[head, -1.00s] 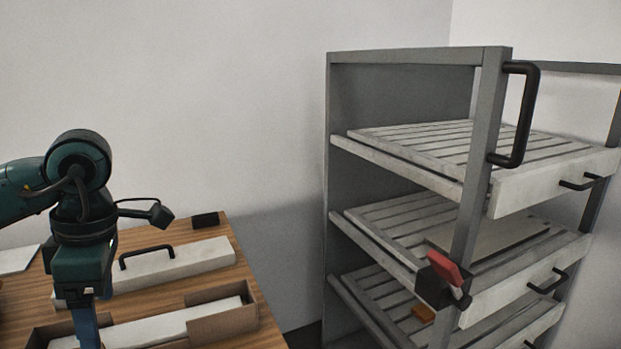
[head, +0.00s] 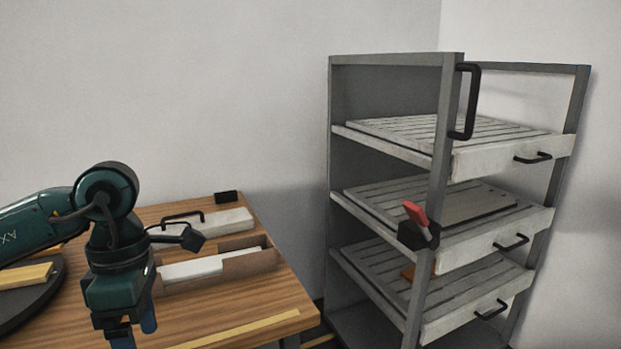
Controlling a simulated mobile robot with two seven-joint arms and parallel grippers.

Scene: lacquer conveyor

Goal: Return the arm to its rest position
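My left arm comes in from the left, its dark green wrist above the wooden table. My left gripper (head: 136,330) points down at the bottom edge of the head view. Its two blue fingers show apart, with nothing seen between them, so it looks open; the lower ends are partly cut off. My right arm and gripper are not in view.
A grey rack (head: 393,92) with slatted drawers stands right, a red-handled latch (head: 416,213) on its post. On the wooden table (head: 235,297) are a white block with a black handle (head: 222,225) and an open brown box (head: 250,262). A dark round tray (head: 37,303) lies left.

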